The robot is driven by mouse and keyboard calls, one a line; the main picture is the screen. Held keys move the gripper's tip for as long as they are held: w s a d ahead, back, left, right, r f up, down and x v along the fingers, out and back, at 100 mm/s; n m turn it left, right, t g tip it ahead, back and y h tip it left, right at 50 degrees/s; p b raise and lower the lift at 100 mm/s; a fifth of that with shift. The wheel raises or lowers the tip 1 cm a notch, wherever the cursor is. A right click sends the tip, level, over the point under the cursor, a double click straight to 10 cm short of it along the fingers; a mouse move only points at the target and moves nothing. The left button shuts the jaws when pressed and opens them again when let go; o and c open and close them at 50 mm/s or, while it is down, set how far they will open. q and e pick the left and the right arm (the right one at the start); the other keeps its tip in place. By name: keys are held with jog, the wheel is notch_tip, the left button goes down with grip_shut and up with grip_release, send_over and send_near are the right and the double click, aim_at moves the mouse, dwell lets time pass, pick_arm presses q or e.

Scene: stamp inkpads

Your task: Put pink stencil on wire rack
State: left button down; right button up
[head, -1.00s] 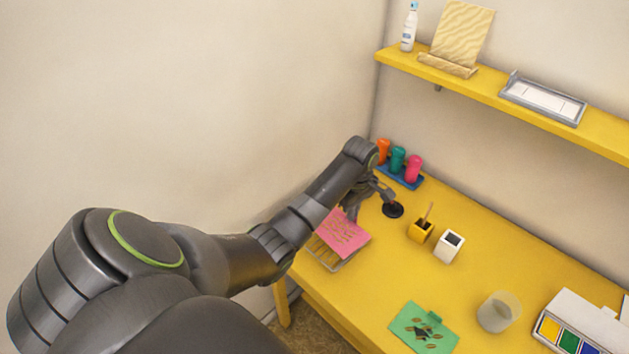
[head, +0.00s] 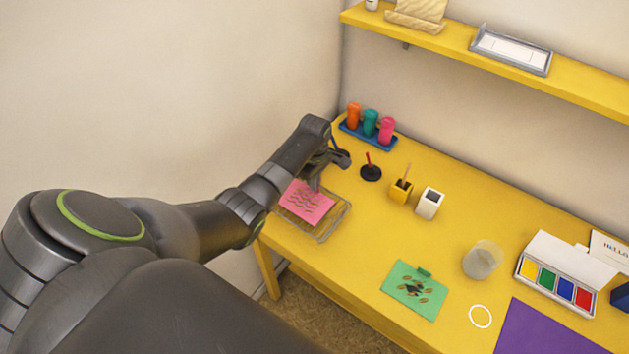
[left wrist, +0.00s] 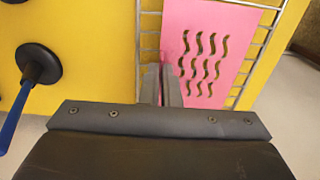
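The pink stencil (head: 306,203), with rows of wavy slots, lies flat over the wire rack (head: 338,225) at the table's left end. It looks low on the rack; I cannot tell whether it rests fully on the wires. In the left wrist view the pink stencil (left wrist: 208,65) covers the middle of the wire rack (left wrist: 255,50), with bare wires on both sides. My left gripper (head: 316,182) is at the stencil's back edge. In the left wrist view its fingers (left wrist: 162,80) are close together at a small pink part of that edge. My right gripper is not in view.
A blue holder with coloured bottles (head: 370,124), a black round base (head: 371,173), a yellow cup (head: 401,191) and a white block (head: 429,203) stand near the gripper. A green stencil (head: 414,290) lies further right. The table between is clear.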

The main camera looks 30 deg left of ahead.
pick_arm(q)
jog(key=shift+f, duration=0.15)
jog(key=c, duration=1.7)
grip_release()
notch_tip(320, 180, up, 12)
jog(key=shift+r+b, duration=0.2)
jog(key=shift+b, duration=0.15)
